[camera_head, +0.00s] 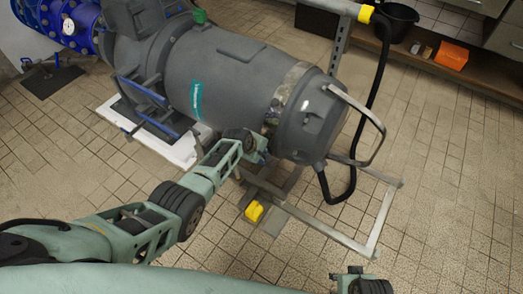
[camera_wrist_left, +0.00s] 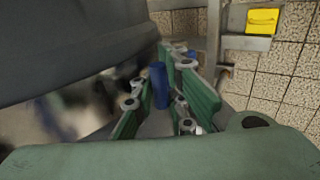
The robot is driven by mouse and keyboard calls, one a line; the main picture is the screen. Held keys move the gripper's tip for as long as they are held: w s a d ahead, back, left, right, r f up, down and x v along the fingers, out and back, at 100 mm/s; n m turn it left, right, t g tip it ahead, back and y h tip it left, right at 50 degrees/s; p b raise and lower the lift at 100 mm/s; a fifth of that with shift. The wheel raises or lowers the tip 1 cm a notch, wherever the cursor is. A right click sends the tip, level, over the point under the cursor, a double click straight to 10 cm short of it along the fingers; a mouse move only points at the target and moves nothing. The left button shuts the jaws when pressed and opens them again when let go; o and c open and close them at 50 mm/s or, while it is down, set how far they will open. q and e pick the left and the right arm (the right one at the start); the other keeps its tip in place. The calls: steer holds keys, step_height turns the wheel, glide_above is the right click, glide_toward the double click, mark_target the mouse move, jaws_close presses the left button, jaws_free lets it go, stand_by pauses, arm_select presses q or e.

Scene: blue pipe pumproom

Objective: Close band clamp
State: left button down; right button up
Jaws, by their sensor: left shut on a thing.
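The band clamp (camera_head: 289,88) is a shiny metal band around the grey motor housing, near its rounded end cap in the head view. My left gripper (camera_head: 262,150) is at the lower side of the housing, close below the band. In the left wrist view its green fingers (camera_wrist_left: 165,100) are on both sides of a blue handle (camera_wrist_left: 158,85), and the gripper is shut on it. The handle's joint with the band is hidden. A small green and black part of my right arm shows at the bottom edge of the head view; its fingers do not show.
The grey motor (camera_head: 228,75) fills the upper middle. A metal frame (camera_head: 381,222) with a yellow block (camera_head: 254,211) stands below it. A black hose (camera_head: 374,105) and a bent metal handle (camera_head: 372,125) are right of the end cap. Tiled floor is free at the right.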

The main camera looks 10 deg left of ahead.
arm_select(q)
steer(key=shift+w+r, duration=0.25)
steer(key=shift+r, duration=0.05)
steer(key=c, duration=1.9)
jaws_free()
steer(key=shift+o, duration=0.7)
steer(key=shift+s+f, duration=0.1)
steer(key=shift+s, duration=0.05)
steer(key=shift+s, duration=0.1)
steer(key=v, duration=0.8)
steer(key=shift+f, duration=0.1)
